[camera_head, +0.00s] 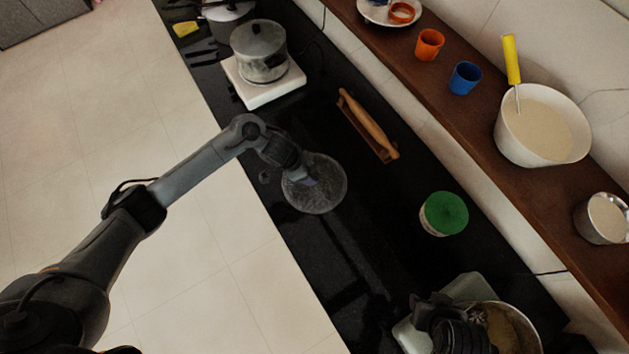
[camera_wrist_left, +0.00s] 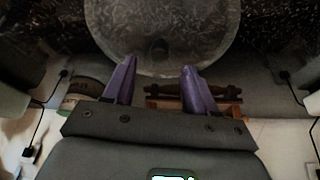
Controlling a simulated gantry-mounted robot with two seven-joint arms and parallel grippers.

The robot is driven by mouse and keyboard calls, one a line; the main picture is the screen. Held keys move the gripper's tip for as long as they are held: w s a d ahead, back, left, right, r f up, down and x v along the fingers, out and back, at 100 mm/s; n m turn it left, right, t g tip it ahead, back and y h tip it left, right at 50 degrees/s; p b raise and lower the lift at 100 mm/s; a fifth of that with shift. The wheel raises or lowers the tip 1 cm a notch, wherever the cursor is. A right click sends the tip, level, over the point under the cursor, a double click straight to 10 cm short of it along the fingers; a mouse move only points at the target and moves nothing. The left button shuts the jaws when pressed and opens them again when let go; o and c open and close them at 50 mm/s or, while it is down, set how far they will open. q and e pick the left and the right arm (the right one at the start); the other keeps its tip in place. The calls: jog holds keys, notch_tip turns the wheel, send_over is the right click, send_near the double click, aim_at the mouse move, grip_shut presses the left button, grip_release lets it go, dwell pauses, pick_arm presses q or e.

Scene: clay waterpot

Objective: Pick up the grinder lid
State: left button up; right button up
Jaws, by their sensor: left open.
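The grinder lid, a round greyish see-through disc (camera_head: 322,190), lies on the black counter near its front edge. In the left wrist view the lid (camera_wrist_left: 160,22) fills the top middle, with a small dark knob near its lower edge. My left gripper (camera_head: 308,182) is over the lid in the head view, its fingers partly hidden by the wrist. In the left wrist view its two purple fingers (camera_wrist_left: 160,78) are apart with nothing seen between them; contact with the lid cannot be told. My right gripper (camera_head: 450,330) is at the bottom, over the grinder (camera_head: 515,318); its fingers are hidden.
A rolling pin on a wooden stand (camera_head: 368,125) lies behind the lid. A green-topped jar (camera_head: 444,214) stands to the right. A pot (camera_head: 259,52) sits on a white stove (camera_head: 262,92) at the back. A brown shelf (camera_head: 450,110) holds cups and a white bowl (camera_head: 541,128).

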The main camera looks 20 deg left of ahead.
aim_at(315, 177)
pick_arm(q)
jog(key=shift+b+x, duration=0.45)
jog(key=shift+x, duration=1.85)
jog(key=shift+c, duration=0.2)
grip_shut()
